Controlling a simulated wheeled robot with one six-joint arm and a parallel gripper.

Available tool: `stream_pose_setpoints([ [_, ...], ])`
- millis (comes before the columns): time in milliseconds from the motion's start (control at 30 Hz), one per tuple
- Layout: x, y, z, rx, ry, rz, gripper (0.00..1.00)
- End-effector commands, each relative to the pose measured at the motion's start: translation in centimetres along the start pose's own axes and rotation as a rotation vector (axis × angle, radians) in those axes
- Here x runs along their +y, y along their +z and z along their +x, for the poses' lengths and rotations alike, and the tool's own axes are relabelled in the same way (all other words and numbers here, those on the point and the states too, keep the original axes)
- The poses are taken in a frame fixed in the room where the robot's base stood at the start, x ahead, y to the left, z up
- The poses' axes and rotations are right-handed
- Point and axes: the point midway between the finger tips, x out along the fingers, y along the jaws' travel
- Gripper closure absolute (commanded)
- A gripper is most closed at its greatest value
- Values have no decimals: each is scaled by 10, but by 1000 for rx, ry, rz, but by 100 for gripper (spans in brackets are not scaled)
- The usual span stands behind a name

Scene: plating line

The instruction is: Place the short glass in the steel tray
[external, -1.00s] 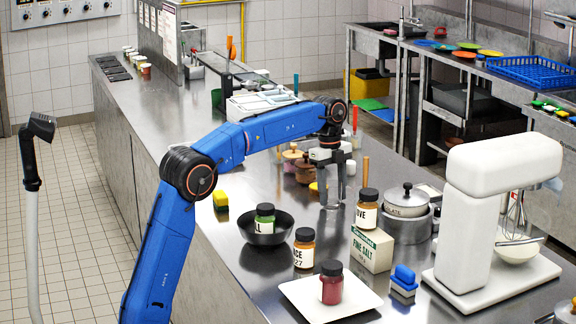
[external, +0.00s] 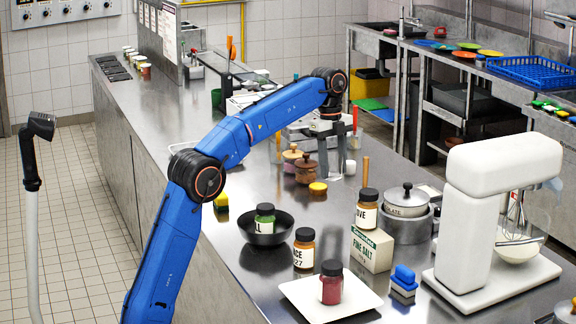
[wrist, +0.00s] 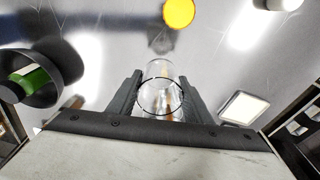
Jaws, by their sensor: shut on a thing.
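My gripper (external: 334,166) is above the counter, past the wooden-lidded pots in the external view. It is shut on a clear short glass (wrist: 161,92), which shows between the fingers in the wrist view. In the external view the glass (external: 329,166) is faint between the fingers. A grey, shallow shape that looks like the steel tray (external: 297,138) lies behind my gripper, partly hidden by it and the arm.
Two lidded pots (external: 306,170) and a yellow round item (external: 318,188) stand near my gripper. A dark bowl (external: 265,231) holding a jar, a salt box (external: 371,250), a steel pot (external: 406,222) and a white mixer (external: 492,205) are nearer the camera.

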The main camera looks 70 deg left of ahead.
Motion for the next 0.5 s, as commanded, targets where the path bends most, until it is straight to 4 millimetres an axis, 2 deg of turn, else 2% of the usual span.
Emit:
stream_pose_setpoints([
  [133, 0, -1, -10, 0, 0, 0, 81],
  [333, 0, 1, -13, 0, 0, -7, 81],
  [433, -2, 15, -15, -1, -5, -45, 81],
  [500, -3, 31, -18, -2, -12, -94, 81],
])
